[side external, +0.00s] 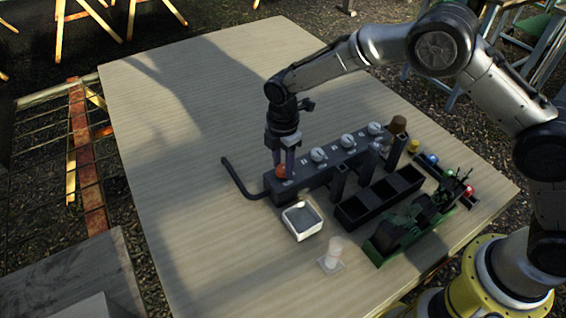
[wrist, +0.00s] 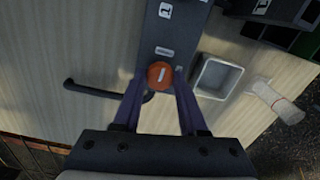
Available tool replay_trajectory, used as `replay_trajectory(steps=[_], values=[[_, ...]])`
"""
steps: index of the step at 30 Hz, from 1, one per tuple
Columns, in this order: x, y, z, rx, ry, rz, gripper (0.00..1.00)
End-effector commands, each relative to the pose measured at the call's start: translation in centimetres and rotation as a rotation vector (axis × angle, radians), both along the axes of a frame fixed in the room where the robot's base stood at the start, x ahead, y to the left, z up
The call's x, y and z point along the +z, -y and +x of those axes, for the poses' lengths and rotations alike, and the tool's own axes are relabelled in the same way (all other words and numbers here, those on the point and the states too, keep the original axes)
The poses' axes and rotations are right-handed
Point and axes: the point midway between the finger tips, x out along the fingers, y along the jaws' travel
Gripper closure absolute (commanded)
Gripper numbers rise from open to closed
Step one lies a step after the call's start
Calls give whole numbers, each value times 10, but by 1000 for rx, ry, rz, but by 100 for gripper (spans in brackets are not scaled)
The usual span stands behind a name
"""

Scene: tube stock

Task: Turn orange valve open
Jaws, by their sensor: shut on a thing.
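The orange valve (side external: 282,172) is a round knob at the near left end of a dark manifold block (side external: 325,166). In the wrist view the orange valve (wrist: 160,75) has a white line on its top, which lies nearly along the block's length. My gripper (side external: 284,168) points down over it, and in the wrist view the fingertips (wrist: 159,78) sit on either side of the knob, shut on it. The fingers hide part of the knob's sides. Several white-topped valves, one being a white valve (side external: 319,155), stand along the same block.
A black bent pipe (side external: 240,182) leaves the block's left end. A white square tray (side external: 303,220) and a clear cup (side external: 333,250) stand in front. A black compartment bin (side external: 380,196) and a green rack (side external: 385,245) stand to the right. The table's left side is clear.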

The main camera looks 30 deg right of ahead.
Motion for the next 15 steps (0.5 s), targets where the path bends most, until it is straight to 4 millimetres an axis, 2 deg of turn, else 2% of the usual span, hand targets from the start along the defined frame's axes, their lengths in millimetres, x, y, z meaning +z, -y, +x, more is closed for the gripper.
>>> replay_trajectory(steps=[15], values=[[2,-1,1,55,3,2,100]])
